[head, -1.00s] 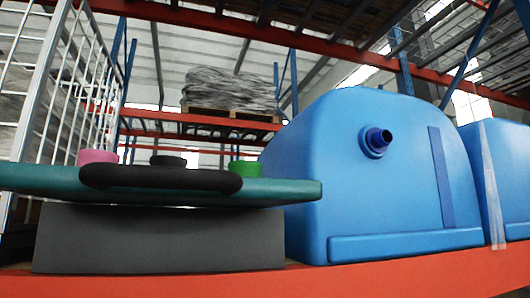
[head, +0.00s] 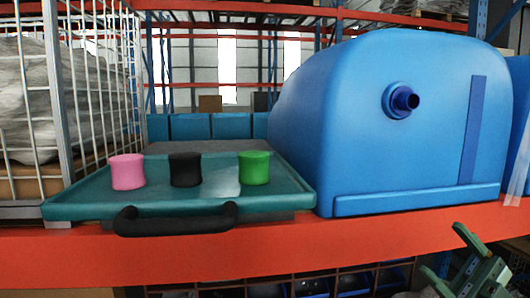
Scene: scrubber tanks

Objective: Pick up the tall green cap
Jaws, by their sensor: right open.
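The green cap (head: 254,168) stands upright on the right part of a teal tray (head: 85,211). It looks about as tall as the pink and black caps beside it. My right gripper (head: 442,250) is at the bottom right corner, open and empty. It is below and well to the right of the green cap, apart from it. My left gripper is not in view.
A pink cap (head: 127,171) and a black cap (head: 185,169) stand left of the green one. The tray has a black front handle (head: 176,219) and sits on an orange shelf beam (head: 330,240). A blue tank (head: 345,130) stands close right; a white wire cage (head: 60,100) is left.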

